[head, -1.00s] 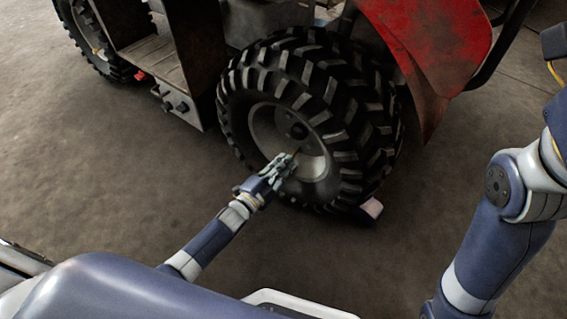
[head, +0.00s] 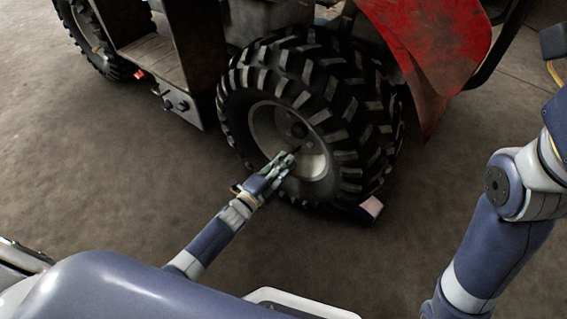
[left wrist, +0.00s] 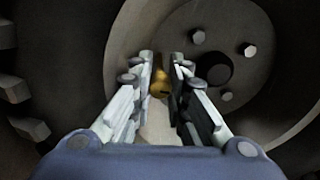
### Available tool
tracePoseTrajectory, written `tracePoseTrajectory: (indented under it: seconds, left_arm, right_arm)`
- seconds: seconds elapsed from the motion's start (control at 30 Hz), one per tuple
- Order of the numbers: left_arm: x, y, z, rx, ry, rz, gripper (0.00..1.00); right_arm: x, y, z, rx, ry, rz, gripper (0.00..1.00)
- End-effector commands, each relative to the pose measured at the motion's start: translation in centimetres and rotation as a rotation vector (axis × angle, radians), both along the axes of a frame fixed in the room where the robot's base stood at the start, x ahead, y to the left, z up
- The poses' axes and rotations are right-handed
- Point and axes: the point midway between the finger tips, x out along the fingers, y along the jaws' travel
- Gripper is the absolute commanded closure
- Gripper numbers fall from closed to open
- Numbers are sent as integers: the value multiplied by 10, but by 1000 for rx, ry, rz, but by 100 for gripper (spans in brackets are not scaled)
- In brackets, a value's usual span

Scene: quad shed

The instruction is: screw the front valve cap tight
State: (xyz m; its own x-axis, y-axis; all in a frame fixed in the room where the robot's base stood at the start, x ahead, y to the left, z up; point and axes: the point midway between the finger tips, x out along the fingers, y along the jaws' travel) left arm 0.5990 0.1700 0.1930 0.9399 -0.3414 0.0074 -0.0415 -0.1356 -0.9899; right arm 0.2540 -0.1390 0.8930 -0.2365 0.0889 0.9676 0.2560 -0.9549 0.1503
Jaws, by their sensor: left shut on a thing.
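My left gripper (head: 290,157) reaches the rim of the vehicle's front wheel (head: 292,120), low on the hub side. In the left wrist view its fingers (left wrist: 163,70) are closed around a small brass-coloured piece, the front valve cap (left wrist: 160,83). The fingers cover most of the cap, so its thread and seating are hidden. In the head view the cap is too small to make out. My right arm shows at the right edge, but its gripper is out of the picture.
The red fender (head: 425,45) hangs above the wheel at the right. A small block (head: 371,208) lies against the tyre's foot. A footboard (head: 150,65) and the rear wheel (head: 88,35) are at the upper left. The concrete floor between is clear.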

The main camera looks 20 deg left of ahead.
Motion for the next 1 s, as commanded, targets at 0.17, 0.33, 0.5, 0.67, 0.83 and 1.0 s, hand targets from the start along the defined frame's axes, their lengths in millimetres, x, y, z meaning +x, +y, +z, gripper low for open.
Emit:
tracePoseTrajectory:
  seconds: [0.17, 0.33, 0.5, 0.67, 0.83, 1.0]
  left_arm:
    - [-1, 0, -1, 0, 2, 0, 63]
    - [0, 0, -1, -1, 1, 0, 63]
    - [-2, 0, -1, -1, 1, 0, 63]
    - [-15, 5, -2, 0, 3, 0, 63]
    - [-44, 16, -2, 1, 5, 0, 63]
    - [-76, 27, -2, 0, 4, -1, 63]
  right_arm:
    - [0, 0, 0, -1, 1, 0, 100]
    - [0, 0, 0, -1, 2, -1, 100]
    - [1, 0, 0, 0, 0, -2, 100]
    - [0, 0, 0, 0, 0, -1, 100]
    - [0, 0, 0, 0, 0, -1, 100]
    - [0, 0, 0, 0, 0, -1, 100]
